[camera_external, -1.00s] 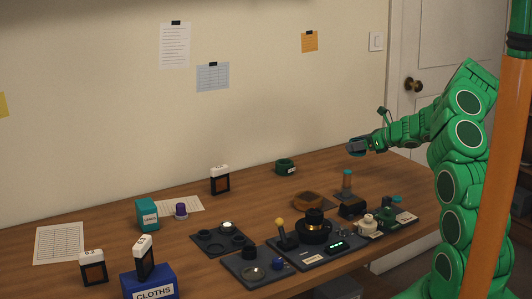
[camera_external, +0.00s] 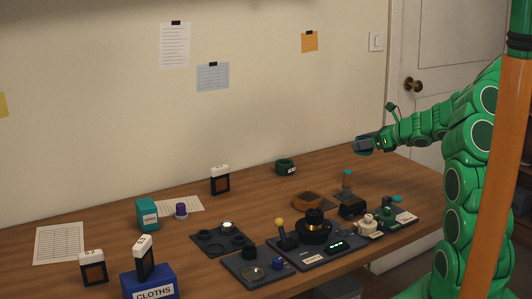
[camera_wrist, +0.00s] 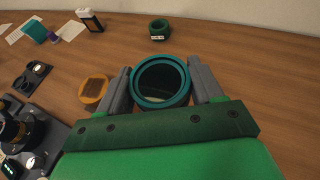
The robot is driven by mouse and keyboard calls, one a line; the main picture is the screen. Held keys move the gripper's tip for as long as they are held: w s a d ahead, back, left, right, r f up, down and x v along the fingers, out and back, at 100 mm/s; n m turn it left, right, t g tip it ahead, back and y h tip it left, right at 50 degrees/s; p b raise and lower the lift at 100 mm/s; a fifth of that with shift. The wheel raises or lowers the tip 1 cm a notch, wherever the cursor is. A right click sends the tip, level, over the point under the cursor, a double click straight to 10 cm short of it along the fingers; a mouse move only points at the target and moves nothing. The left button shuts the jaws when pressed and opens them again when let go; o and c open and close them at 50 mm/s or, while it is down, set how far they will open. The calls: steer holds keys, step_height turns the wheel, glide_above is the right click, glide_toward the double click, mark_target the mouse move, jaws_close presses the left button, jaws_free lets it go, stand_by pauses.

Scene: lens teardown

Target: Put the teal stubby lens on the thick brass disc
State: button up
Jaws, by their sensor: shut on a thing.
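My gripper (camera_wrist: 162,86) is shut on the teal stubby lens (camera_wrist: 137,97), whose dark glass faces the wrist camera between the two grey fingers. In the external view, my gripper (camera_external: 365,146) is raised above the far right part of the table, clear of its top. The lens is small and partly hidden by the fingers there. A round amber-rimmed piece (camera_external: 308,201) lies on the table, left of and below my gripper. It also shows in the wrist view (camera_wrist: 94,88), left of the held lens.
A dark green ring (camera_external: 285,167) sits at the back. A post with a teal top (camera_external: 347,177) stands below my gripper. Black fixtures (camera_external: 314,230) and a black tray (camera_external: 220,242) crowd the front. The back right table top is mostly clear.

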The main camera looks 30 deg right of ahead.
steer(key=w+a+n+y, duration=0.1)
steer(key=w+a, duration=0.1)
steer(key=a, duration=1)
steer(key=n+g+y, duration=0.1)
glide_above(308, 197)
steer(key=f, duration=0.2)
steer(key=shift+f, duration=3.85)
steer(key=shift+f, duration=0.15)
steer(key=o, duration=1.2)
steer(key=shift+g, duration=0.3)
steer(key=shift+c, duration=0.2)
